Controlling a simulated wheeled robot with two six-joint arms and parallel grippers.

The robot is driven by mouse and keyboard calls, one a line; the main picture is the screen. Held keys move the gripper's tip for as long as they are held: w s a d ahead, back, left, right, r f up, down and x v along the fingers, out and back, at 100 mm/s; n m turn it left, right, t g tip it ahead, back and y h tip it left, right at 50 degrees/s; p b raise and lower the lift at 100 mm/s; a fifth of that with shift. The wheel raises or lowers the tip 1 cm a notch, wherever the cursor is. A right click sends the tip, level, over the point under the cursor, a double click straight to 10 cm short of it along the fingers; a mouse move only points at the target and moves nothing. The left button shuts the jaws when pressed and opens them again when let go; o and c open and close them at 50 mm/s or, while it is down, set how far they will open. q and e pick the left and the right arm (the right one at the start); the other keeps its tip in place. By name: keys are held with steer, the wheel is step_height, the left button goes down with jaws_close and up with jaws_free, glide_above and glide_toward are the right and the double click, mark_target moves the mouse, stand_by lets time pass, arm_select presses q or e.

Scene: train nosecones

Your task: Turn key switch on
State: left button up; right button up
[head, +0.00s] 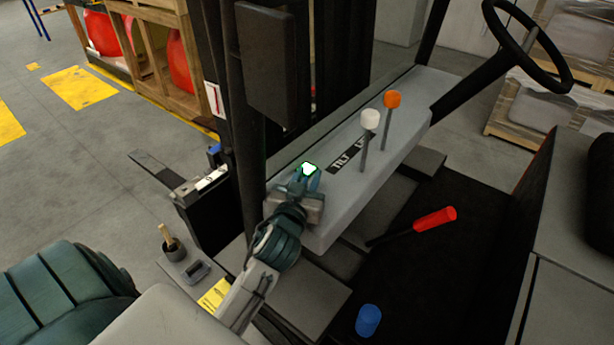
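My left gripper (308,178) is at the near left end of the grey forklift dashboard (400,145). Its wrist covers that corner of the panel. I cannot make out its fingers or whether they hold anything. A small bright white patch edged in green (310,168) shows at the gripper's tip; I cannot tell whether it belongs to the gripper or the panel. No key switch can be clearly made out; the gripper may hide it. My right gripper is not in view.
A white-knobbed lever (370,120) and an orange-knobbed lever (392,100) rise from the dashboard, right of the gripper. The steering wheel (527,45) is at the upper right. A dark mast post (246,150) stands close left. A red-handled lever (434,217) and blue cylinder (368,320) are lower.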

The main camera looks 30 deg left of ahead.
arm_select(q)
jaws_close()
steer(key=shift+r+m+h+p, duration=0.1)
steer(key=shift+m+h+p, duration=0.25)
steer(key=shift+m+h, duration=0.05)
steer(key=shift+d+m+t+h, duration=0.1)
steer(key=shift+m+t+h, duration=0.2)
steer(key=shift+h, duration=0.3)
jaws_free()
